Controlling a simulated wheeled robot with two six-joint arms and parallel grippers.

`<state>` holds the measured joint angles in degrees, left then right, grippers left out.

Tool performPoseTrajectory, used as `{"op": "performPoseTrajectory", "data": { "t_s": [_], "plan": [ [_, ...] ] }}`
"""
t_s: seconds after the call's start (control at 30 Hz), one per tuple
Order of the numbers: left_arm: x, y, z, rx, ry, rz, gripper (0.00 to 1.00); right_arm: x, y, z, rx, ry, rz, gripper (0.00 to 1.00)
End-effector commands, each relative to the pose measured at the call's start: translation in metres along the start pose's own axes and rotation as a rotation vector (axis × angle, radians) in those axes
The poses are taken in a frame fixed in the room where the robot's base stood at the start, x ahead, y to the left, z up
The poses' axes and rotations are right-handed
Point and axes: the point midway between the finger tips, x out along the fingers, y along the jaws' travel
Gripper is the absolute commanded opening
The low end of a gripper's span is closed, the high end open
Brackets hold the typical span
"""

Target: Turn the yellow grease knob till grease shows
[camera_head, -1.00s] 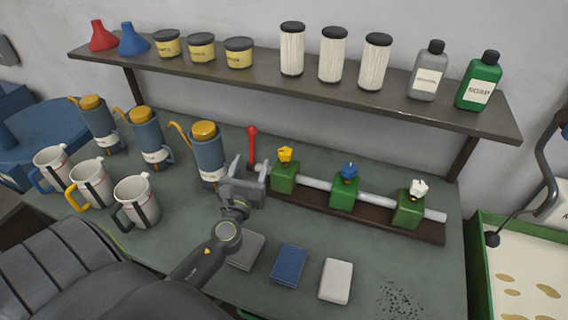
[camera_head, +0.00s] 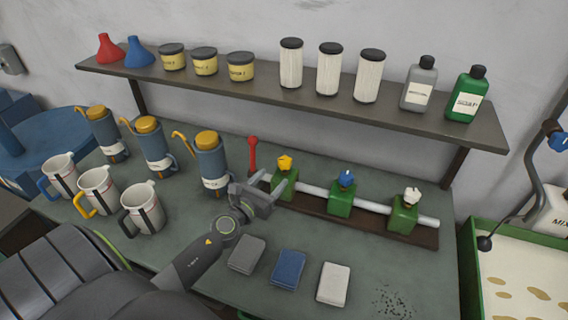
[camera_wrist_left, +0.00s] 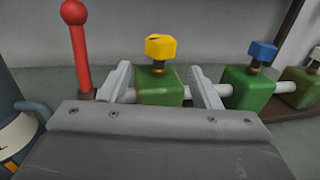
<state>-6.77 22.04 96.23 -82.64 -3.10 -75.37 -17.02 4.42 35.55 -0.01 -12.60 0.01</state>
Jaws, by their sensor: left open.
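The yellow grease knob (camera_head: 285,163) sits on top of a green block (camera_head: 283,184) at the left end of a white pipe. In the left wrist view the yellow knob (camera_wrist_left: 160,47) stands upright on its green block (camera_wrist_left: 159,86), between and beyond my fingers. My left gripper (camera_head: 266,188) is open and empty, just in front of the yellow knob's block. In the left wrist view its two fingertips (camera_wrist_left: 162,82) are either side of the block, with the knob above them. No grease is visible at the knob. My right gripper is not in view.
A red-topped lever (camera_head: 253,154) stands just left of the yellow knob. A blue knob (camera_head: 346,179) and a white knob (camera_head: 411,196) are along the pipe to the right. A grease can (camera_head: 211,163) is left of my gripper. Folded cloths (camera_head: 289,268) lie in front.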

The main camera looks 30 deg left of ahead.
Motion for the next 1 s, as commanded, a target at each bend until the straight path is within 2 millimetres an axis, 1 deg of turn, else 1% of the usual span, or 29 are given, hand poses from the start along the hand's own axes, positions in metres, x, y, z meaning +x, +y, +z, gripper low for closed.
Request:
{"op": "performPoseTrajectory", "data": {
  "t_s": [0.03,0.2,0.4,0.6,0.83,0.87,1.0],
  "plan": [
    [0.011,0.0,0.001,-0.001,-0.002,0.0,0.57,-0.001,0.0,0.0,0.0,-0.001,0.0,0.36],
    [0.042,0.0,0.0,-0.001,-0.001,0.0,0.57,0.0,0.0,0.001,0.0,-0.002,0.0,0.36],
    [0.066,0.0,-0.001,0.0,-0.001,0.001,0.57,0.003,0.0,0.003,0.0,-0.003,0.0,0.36],
    [0.075,0.0,-0.001,0.0,0.0,0.001,0.57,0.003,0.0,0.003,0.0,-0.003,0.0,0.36],
    [0.075,0.0,0.0,0.0,0.0,0.001,0.57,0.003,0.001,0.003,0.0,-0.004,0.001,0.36],
    [0.075,0.0,0.0,0.0,0.0,0.001,0.54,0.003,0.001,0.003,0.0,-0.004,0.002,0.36],
    [0.075,0.0,0.0,0.0,0.0,0.001,0.36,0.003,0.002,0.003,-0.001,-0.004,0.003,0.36]
  ]
}}
